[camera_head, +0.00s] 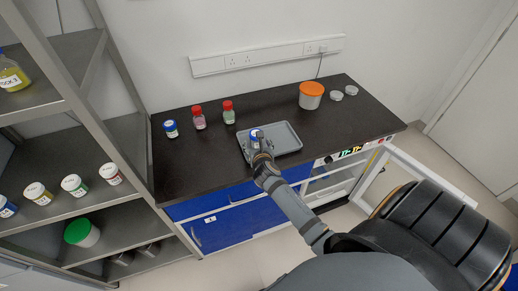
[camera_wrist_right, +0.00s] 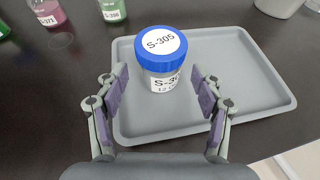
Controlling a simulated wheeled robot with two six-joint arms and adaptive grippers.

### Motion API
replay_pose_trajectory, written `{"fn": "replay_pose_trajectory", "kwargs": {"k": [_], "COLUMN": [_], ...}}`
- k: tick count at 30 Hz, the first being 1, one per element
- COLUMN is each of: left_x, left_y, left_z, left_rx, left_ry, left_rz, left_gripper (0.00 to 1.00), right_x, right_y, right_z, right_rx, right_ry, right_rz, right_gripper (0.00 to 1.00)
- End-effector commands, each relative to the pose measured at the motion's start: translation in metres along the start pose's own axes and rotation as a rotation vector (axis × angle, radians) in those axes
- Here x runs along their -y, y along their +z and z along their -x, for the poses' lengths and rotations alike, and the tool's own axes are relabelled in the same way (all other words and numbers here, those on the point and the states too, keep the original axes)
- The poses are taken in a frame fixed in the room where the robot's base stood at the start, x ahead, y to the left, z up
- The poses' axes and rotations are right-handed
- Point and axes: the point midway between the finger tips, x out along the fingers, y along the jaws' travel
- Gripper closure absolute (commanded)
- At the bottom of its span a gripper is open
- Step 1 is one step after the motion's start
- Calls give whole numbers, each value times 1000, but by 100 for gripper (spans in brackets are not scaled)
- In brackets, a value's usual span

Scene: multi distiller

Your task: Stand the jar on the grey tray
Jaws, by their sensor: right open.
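A clear jar with a blue lid and the label S-305 (camera_wrist_right: 162,62) stands upright on the grey tray (camera_wrist_right: 255,95), towards its left side. The jar (camera_head: 254,134) and the tray (camera_head: 287,137) also show in the head view on the dark counter, the jar partly hidden by my right gripper. My right gripper (camera_wrist_right: 163,90) is open, its two fingers on either side of the jar with visible gaps. In the head view my right gripper (camera_head: 262,152) is at the near left part of the tray. My left gripper is not in view.
A blue-lidded jar (camera_head: 171,129), a pink bottle (camera_head: 199,118) and a green bottle (camera_head: 228,112) stand left on the counter (camera_head: 180,165). An orange-lidded tub (camera_head: 311,95) and two small dishes are at the back right. A metal shelf (camera_head: 75,130) with several jars stands left.

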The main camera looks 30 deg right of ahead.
Motion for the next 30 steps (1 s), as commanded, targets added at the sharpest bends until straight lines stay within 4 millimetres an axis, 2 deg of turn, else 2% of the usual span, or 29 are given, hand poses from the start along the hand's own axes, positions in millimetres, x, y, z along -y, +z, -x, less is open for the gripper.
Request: {"fn": "replay_pose_trajectory", "kwargs": {"k": [3, 6, 10, 15, 30], "left_x": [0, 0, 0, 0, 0], "left_y": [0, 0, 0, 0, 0], "left_z": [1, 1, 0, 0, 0], "left_rx": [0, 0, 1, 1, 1], "left_ry": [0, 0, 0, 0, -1], "left_rz": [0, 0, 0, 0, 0], "left_gripper": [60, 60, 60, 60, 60], "right_x": [0, 0, 0, 0, 1], "right_y": [-2, -1, -1, 0, -1], "right_z": [31, 52, 70, 77, 77], "right_rx": [-3, -2, -2, -1, -7], "right_ry": [1, 0, 0, -1, -3], "right_rz": [-3, -3, -2, -1, -27], "right_gripper": [32, 32, 32, 32, 32]}}
